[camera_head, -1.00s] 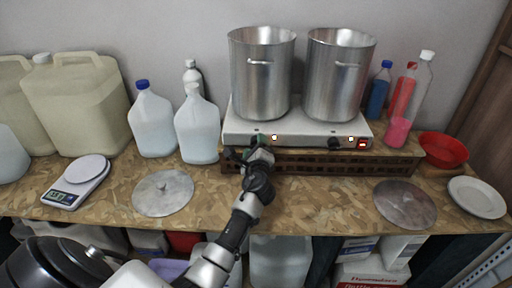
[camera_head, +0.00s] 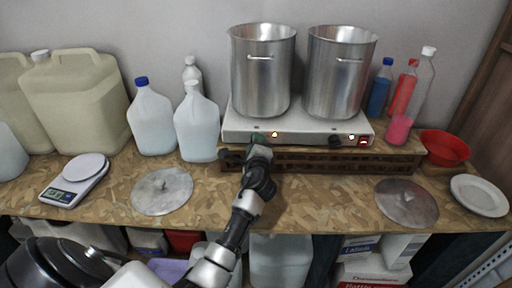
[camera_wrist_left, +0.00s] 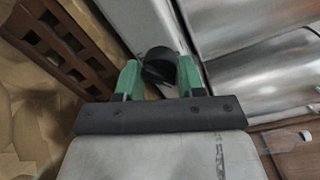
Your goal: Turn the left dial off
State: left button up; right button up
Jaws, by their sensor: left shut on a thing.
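The hot plate (camera_head: 300,126) is a white two-burner unit on a wooden crate, with two dials on its front. My left gripper (camera_head: 258,141) is at the left part of the front panel and hides the left dial in the head view. In the left wrist view, the black left dial (camera_wrist_left: 159,66) sits between the green fingertips of my left gripper (camera_wrist_left: 158,80), which is shut on it. A small light (camera_head: 274,134) beside it glows orange. The right dial (camera_head: 335,140) is black and clear of the gripper. My right gripper is not in view.
Two steel pots (camera_head: 262,72) (camera_head: 338,75) stand on the burners. The slatted wooden crate (camera_head: 330,161) is under the hot plate. White jugs (camera_head: 197,128) stand to the left. Round metal lids (camera_head: 162,191) (camera_head: 407,202) lie on the table, with bare board between them.

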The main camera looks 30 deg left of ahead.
pick_arm(q)
jog(key=n+h+b, duration=0.1)
jog(key=n+b, duration=0.2)
jog(key=n, duration=0.7)
jog(key=shift+f+n, duration=0.15)
jog(key=shift+n, duration=0.15)
dwell(0.5)
jog(key=o, duration=0.9)
jog(key=shift+s, duration=0.1)
